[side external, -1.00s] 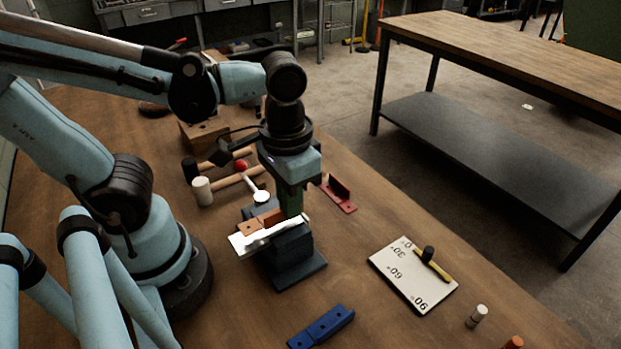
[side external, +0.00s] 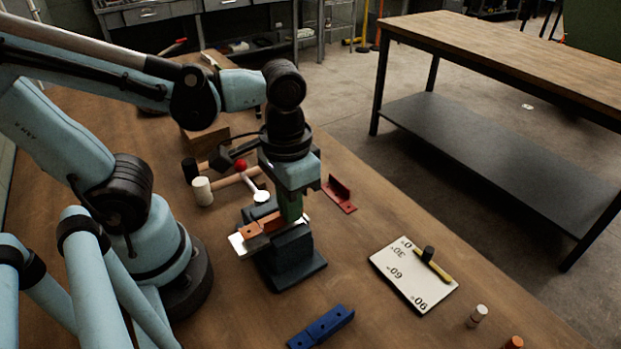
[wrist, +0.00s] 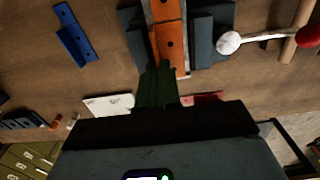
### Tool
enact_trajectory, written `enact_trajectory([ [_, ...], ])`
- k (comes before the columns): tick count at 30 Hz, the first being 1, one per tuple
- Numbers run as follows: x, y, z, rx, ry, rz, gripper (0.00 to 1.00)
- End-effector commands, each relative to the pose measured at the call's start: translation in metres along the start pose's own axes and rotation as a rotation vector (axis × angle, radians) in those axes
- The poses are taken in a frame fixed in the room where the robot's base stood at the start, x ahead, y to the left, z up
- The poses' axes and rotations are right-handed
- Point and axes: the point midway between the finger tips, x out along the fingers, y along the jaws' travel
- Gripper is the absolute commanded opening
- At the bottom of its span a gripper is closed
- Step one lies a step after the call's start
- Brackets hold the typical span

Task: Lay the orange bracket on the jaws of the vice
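The orange bracket (side external: 263,226) is at the top of the dark blue-grey vice (side external: 292,258), over a pale strip (side external: 238,244) that spans the jaws. In the wrist view the bracket (wrist: 169,40) runs lengthwise between the two dark vice blocks (wrist: 203,40), with the pale strip's edge showing beside it. My gripper (side external: 291,208) points down at the vice; its green fingers (wrist: 157,82) are close together at the bracket's near end and appear shut on it. Whether the bracket's underside touches everywhere is hidden.
A red bracket (side external: 339,193) lies behind the vice, and a blue bracket (side external: 321,326) in front. A white angle board (side external: 405,282) lies to the right. Mallets (side external: 203,190) and a red-ended tool (side external: 250,178) lie behind left, close to the vice.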

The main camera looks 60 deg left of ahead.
Motion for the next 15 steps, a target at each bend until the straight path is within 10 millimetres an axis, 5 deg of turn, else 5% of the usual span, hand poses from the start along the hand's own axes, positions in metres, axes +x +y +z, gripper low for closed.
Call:
enact_trajectory([
  [15, 0.0088, 0.0001, -0.0002, 0.0, 0.0, 0.0, 0.0],
])
